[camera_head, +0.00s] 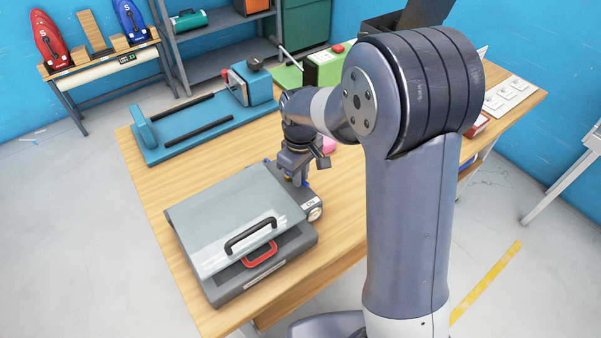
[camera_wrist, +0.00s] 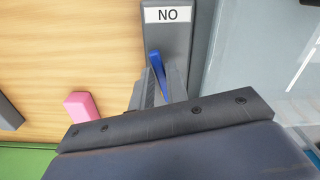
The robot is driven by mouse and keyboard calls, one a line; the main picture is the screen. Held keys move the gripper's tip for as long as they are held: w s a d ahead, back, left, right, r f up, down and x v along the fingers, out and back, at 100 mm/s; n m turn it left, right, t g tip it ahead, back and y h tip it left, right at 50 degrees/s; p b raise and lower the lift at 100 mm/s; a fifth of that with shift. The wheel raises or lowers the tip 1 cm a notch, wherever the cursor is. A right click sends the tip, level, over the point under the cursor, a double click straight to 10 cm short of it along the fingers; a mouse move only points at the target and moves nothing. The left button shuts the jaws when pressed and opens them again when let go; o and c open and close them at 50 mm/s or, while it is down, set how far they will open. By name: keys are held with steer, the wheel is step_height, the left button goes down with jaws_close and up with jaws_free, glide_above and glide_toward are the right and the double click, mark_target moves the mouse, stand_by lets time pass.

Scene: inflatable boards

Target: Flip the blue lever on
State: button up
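The blue lever (camera_wrist: 156,64) stands on a dark grey panel (camera_wrist: 182,42) in the wrist view. A white label (camera_wrist: 167,14) on that panel reads as "NO" from this side. My gripper (camera_wrist: 160,84) is at the lever, with its dark fingers on either side of it. I cannot tell whether the fingers press on the lever. In the head view my gripper (camera_head: 297,178) points down at the panel beside the grey lidded case (camera_head: 215,215). A white label (camera_head: 310,203) and a round knob (camera_head: 315,214) show there, and my gripper mostly hides the lever.
The case has a black handle (camera_head: 250,236) and a red one (camera_head: 260,255). A pink block (camera_wrist: 82,106) lies on the wooden table (camera_head: 160,190) near my gripper. A blue vise-like device (camera_head: 205,120) and a green box (camera_head: 325,67) stand farther back.

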jaws_close()
steer(key=shift+s+a+m, duration=0.2)
steer(key=shift+a+m, duration=0.05)
steer(key=shift+m, duration=0.55)
steer(key=shift+s+a+m, duration=0.15)
steer(key=shift+a+m, duration=0.05)
steer(key=shift+m, duration=0.6)
steer(key=shift+o, duration=2.2)
jaws_free()
step_height(320, 180, up, 11)
steer(key=shift+b, duration=0.3)
